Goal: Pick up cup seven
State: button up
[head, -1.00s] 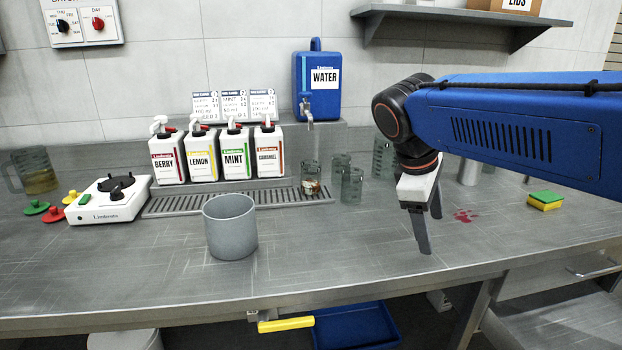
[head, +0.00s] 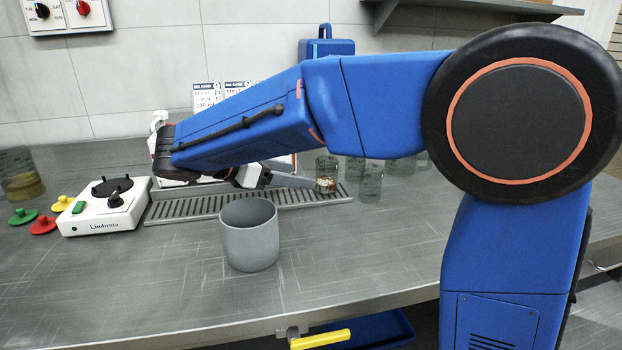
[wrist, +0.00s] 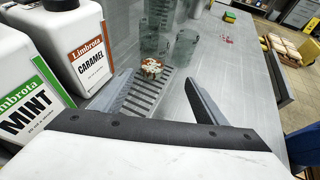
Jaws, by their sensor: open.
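No cup shows a readable number, so I cannot tell which is cup seven. A clear grey glass cup (head: 326,173) with brown and white matter in its bottom stands upright at the right end of the drip tray. It also shows in the wrist view (wrist: 152,68), beyond my fingertips. Another clear glass cup (head: 370,182) stands to its right and also shows in the wrist view (wrist: 185,50). More glasses stand behind, partly hidden. My gripper (wrist: 158,82) is open and empty, low over the drip tray, its fingers pointing toward the cup with the brown matter, apart from it.
Caramel (wrist: 89,58) and mint (wrist: 25,108) bottles stand close to the left of my gripper. The slatted drip tray (head: 190,208) lies below. A grey pot (head: 250,235) stands in front, with a white mixer base (head: 105,207) at left. The front right counter is clear.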

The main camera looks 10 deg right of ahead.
aim_at(336, 179)
jog(key=shift+w+a+r, duration=0.1)
jog(key=shift+w+a, duration=0.25)
jog(key=shift+a, duration=0.25)
jog(key=shift+w+t, duration=0.15)
jog(key=shift+t, duration=0.15)
jog(key=x, duration=1.7)
jog(key=c, duration=1.2)
jog(key=shift+r, duration=0.1)
jog(key=shift+s+r, duration=0.4)
jog(key=shift+r, duration=0.15)
notch_tip(336, 179, up, 6)
jog(key=shift+f, duration=0.15)
jog(key=s, duration=1.9)
jog(key=shift+s+d, duration=0.1)
jog(key=shift+s, duration=0.2)
